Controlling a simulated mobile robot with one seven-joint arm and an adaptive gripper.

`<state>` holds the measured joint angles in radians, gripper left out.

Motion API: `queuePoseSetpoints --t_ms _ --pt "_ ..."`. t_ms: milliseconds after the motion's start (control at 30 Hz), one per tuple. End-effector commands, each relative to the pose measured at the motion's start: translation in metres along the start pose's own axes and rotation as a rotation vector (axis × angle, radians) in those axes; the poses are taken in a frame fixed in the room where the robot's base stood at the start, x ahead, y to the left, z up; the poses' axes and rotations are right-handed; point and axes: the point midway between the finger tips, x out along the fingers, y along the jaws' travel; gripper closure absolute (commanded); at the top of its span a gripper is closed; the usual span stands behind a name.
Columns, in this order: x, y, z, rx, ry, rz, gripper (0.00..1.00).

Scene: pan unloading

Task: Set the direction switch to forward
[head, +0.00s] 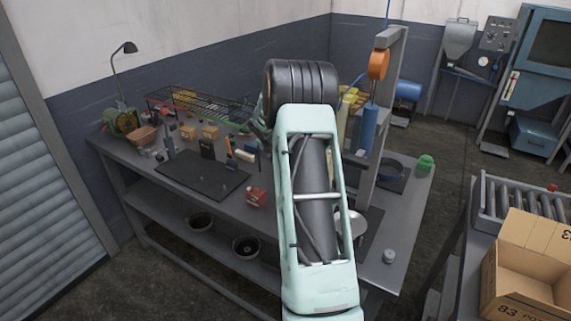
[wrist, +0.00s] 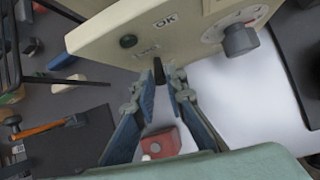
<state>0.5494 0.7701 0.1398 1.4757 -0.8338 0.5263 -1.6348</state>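In the wrist view a beige panel (wrist: 110,38) fills the upper middle. It carries a label reading "OK", a dark round button, and a grey knob (wrist: 239,40) on a marked dial. A small black switch lever (wrist: 158,70) sticks out at the panel's lower edge, below a label too small to read. My gripper (wrist: 161,84) has its two blue fingertips on either side of this lever, with a narrow gap between them. I cannot tell whether they touch it. In the head view my arm hides the panel and most of the gripper.
A red object (wrist: 160,143) lies below the fingers; it also stands on the workbench (head: 228,204) in the head view. A wire rack (head: 200,103), a dark mat (head: 202,175) and small parts crowd the bench's left side. An orange-and-blue hanging tool (head: 378,65) is right of my arm.

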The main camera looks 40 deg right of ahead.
Motion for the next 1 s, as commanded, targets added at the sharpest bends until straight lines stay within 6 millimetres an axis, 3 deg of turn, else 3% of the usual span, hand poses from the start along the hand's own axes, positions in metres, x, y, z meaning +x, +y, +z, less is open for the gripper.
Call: queuePoseSetpoints --t_ms 100,467,567,1000 --pt "0.000 0.000 0.000 0.000 -0.001 0.000 0.74" --pt "-0.005 0.000 0.001 0.000 -0.001 0.000 0.74" --pt "-0.017 0.000 0.001 -0.001 -0.002 0.001 0.74" --pt "-0.099 0.001 0.001 -0.001 -0.002 0.002 0.74"
